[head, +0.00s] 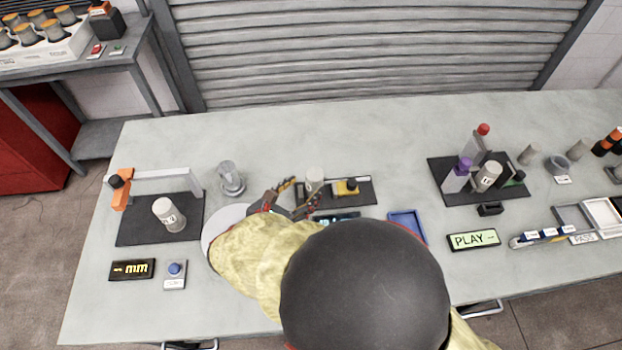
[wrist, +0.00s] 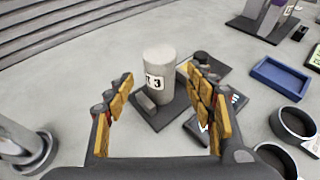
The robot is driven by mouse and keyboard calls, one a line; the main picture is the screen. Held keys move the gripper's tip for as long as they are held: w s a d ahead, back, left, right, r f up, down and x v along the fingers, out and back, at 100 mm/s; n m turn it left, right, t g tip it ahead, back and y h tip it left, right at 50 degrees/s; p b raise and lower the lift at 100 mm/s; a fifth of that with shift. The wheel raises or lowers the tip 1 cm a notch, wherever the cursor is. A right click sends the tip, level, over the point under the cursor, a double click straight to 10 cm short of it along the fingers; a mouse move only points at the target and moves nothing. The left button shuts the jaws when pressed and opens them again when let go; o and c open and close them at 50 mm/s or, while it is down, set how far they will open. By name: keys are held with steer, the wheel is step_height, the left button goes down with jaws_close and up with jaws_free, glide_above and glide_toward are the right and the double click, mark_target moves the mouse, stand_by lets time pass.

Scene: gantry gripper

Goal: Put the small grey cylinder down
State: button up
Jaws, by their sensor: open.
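A small grey cylinder (head: 314,179) stands upright on a dark plate (head: 358,194) near the middle of the table.
A clear metallic post (head: 230,178) stands to the left. A blue tray (head: 407,227) lies to the right. Other grey cylinders stand on the left mat (head: 135,232) and right mat (head: 447,190). The table's back is clear.

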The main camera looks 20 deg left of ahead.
steer(key=d+p+v, duration=0.1)
steer(key=v, duration=0.5)
steer(key=shift+a, duration=0.4)
steer(key=w+d+r+m+g+h, duration=0.2)
steer(key=d+r+m+g, duration=0.2)
steer(key=d+m, duration=0.65)
steer(key=w+d+r+m+g+h, duration=0.1)
steer(key=w+d+r+m+g, duration=0.3)
steer(key=d, duration=1.1)
steer(key=s+d+r+m+y, duration=0.2)
steer(key=s+d+r+m, duration=0.2)
steer(key=d+m, duration=0.3)
steer(key=s+d+r+m+y, duration=0.3)
steer(key=s+d+r+m, duration=0.2)
steer(key=m, duration=0.7)
steer(key=shift+s+d+r+y, duration=0.3)
steer(key=shift+s+d, duration=0.55)
steer(key=shift+d, duration=0.4)
